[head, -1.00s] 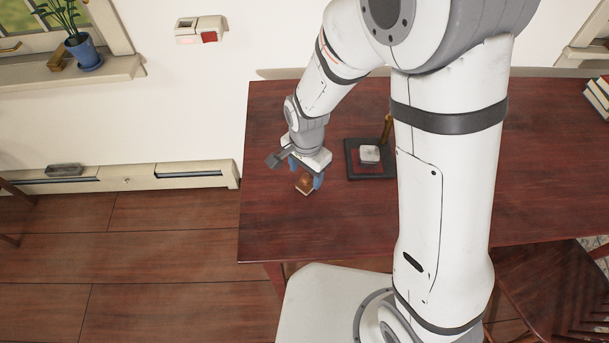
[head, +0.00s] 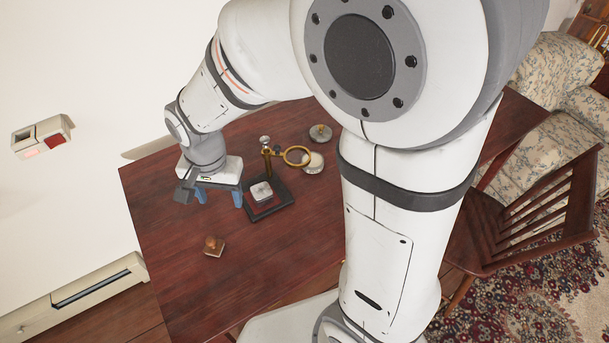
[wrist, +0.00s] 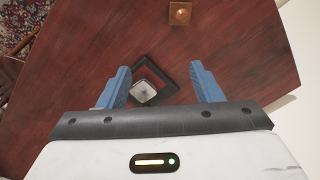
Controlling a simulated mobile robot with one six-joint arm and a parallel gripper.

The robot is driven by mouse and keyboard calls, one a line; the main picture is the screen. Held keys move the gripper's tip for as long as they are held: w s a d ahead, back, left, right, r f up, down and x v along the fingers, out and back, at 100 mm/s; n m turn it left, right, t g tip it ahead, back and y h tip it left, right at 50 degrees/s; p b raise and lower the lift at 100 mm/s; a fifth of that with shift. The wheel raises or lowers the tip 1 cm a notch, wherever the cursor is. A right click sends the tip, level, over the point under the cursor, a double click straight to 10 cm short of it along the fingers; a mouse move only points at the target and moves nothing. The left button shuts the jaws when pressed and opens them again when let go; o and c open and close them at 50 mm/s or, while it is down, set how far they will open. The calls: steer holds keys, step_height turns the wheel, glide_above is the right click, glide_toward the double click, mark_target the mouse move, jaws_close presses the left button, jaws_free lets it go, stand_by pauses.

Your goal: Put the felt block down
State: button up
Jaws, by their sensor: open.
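The felt block (head: 213,246), a small brown block with a knob on top, rests upright on the dark red table (head: 180,290) near its left front part. It also shows at the top of the wrist view (wrist: 180,13). My gripper (head: 218,198) is open and empty, above the table and farther back than the block. In the wrist view its two blue fingers (wrist: 160,68) are spread wide, with the block well beyond their tips and nothing held between them.
A black square base (head: 283,205) bearing a pale block (head: 261,191) stands close right of my gripper, with a brass ring (head: 297,155) on its post. Round pale objects (head: 320,132) sit behind. A wooden chair (head: 530,210) is at right. Table around the felt block is clear.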

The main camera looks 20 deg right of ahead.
steer(key=s+d+r+n+t, duration=0.1)
steer(key=s+d+r, duration=0.3)
steer(key=d, duration=0.4)
steer(key=s+d+r+n+t, duration=0.1)
steer(key=s+d+r+n, duration=0.3)
steer(key=d, duration=0.5)
steer(key=shift+d, duration=0.2)
steer(key=shift+c, duration=0.3)
